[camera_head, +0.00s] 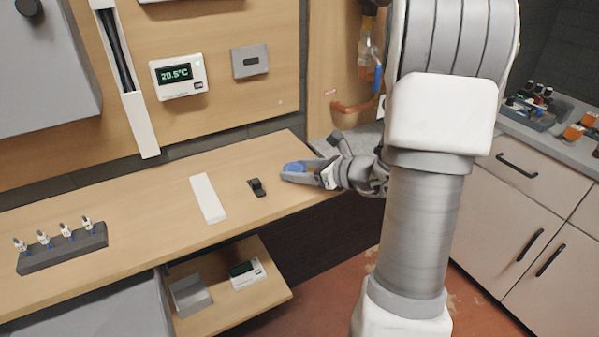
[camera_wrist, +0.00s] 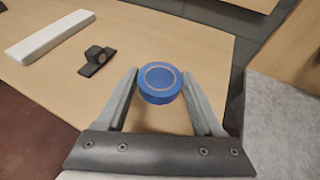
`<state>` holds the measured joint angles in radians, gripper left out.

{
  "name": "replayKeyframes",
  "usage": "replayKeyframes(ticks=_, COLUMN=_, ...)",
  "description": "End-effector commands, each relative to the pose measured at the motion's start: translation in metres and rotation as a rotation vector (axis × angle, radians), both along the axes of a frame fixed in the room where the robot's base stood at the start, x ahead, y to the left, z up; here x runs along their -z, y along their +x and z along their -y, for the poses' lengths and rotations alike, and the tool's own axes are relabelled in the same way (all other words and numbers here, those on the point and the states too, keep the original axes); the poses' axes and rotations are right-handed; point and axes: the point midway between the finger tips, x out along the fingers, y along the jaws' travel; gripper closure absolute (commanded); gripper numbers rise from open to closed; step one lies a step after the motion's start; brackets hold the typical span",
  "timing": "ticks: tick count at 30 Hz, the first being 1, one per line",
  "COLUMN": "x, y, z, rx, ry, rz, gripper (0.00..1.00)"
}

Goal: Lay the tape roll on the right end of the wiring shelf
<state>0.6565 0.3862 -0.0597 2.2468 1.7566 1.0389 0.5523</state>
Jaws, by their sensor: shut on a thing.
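The blue tape roll (camera_wrist: 158,83) is between the fingertips of my gripper (camera_wrist: 160,90) in the wrist view, its round face toward the camera. My gripper is shut on it. In the head view the tape roll (camera_head: 295,167) shows at the tips of my gripper (camera_head: 303,175), over the right end of the wooden wiring shelf (camera_head: 150,215). I cannot tell whether the roll touches the shelf.
A small black clip (camera_head: 257,187) and a white strip (camera_head: 208,198) lie on the shelf left of my gripper. A dark block with several connectors (camera_head: 62,249) sits farther left. A lower shelf (camera_head: 225,318) holds a grey box (camera_head: 190,296) and a white thermostat (camera_head: 246,273).

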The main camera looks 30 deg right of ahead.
Motion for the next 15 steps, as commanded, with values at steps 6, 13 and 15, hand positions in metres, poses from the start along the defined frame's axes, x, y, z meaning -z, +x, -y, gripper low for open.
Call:
replayKeyframes(ticks=6, x=-0.0009, y=0.0001, z=0.0002, rx=0.000, ry=0.000, rz=0.002, gripper=0.85)
replayKeyframes(ticks=13, x=0.0018, y=0.0002, z=0.0001, rx=0.000, ry=0.000, rz=0.001, gripper=0.13)
replayKeyframes(ticks=15, x=0.0018, y=0.0002, z=0.0001, rx=0.000, ry=0.000, rz=0.001, gripper=0.01)
